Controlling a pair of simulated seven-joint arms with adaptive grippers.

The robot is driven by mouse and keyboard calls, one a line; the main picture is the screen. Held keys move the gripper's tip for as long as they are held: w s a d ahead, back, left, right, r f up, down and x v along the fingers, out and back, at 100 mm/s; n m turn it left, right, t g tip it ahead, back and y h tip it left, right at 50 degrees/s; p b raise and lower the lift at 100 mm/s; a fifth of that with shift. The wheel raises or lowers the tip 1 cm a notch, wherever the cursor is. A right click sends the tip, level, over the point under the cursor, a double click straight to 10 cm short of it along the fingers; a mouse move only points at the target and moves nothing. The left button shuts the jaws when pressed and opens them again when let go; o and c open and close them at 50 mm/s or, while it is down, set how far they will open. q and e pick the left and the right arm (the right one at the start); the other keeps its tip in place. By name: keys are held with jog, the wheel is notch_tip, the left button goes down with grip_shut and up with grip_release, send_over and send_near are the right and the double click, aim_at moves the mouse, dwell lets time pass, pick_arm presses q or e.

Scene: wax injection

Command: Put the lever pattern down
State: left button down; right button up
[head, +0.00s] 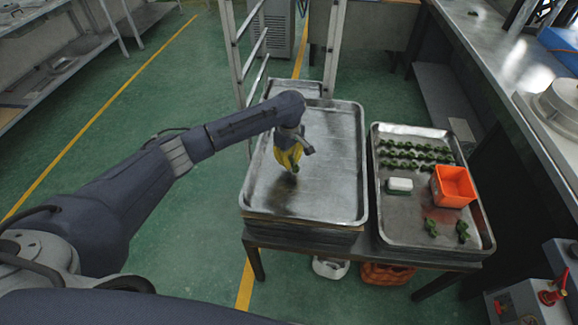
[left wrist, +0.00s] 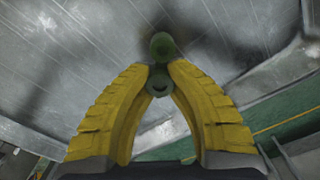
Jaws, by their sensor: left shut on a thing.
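My left gripper (head: 290,162) has yellow fingers and hangs over the left metal tray (head: 330,195). It is shut on a small green lever pattern (head: 294,169). In the left wrist view the lever pattern (left wrist: 161,50) sits between the fingertips (left wrist: 159,76), with one round end sticking out past them. The bare tray surface (left wrist: 60,50) lies beneath it. I cannot tell whether the pattern touches the tray. My right gripper is not in view.
The right tray (head: 400,220) holds rows of green patterns (head: 415,155), a white block (head: 400,185), an orange square container (head: 453,186) and loose green pieces (head: 462,231). A metal rack (head: 236,60) stands behind. The left tray is otherwise clear.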

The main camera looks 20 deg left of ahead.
aim_at(289, 159)
pick_arm(q)
jog(key=shift+f, duration=1.65)
jog(key=shift+f, duration=0.15)
jog(key=c, duration=1.4)
grip_release()
jog(key=shift+o, duration=0.2)
notch_tip(289, 159, up, 12)
jog(key=shift+r, duration=0.2)
